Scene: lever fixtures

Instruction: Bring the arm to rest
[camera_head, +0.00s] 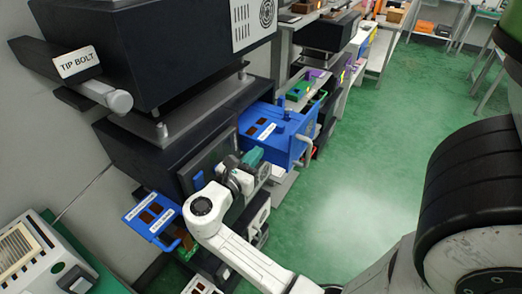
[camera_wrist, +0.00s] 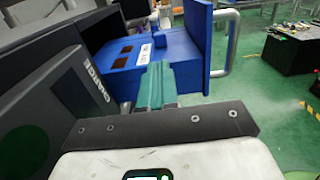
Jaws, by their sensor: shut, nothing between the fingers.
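My white arm reaches from the lower right of the head view toward the dark cabinet. My gripper (camera_head: 252,158), with teal fingers, is at the near side of a blue box-shaped fixture (camera_head: 298,146) that has a grey handle. In the wrist view my gripper's teal fingers (camera_wrist: 154,84) are together and empty, pointing at the blue fixture (camera_wrist: 190,77). I cannot tell whether they touch it. Its grey handle (camera_wrist: 231,45) is to the right of the fingers.
A dark cabinet (camera_head: 140,140) stands left of the arm, with a "TIP BOLT" lever (camera_head: 78,62) above. A blue labelled plate (camera_head: 140,211) juts out near my arm. A dark panel (camera_wrist: 75,85) is close left of the fingers. Green floor (camera_head: 370,180) is open at right.

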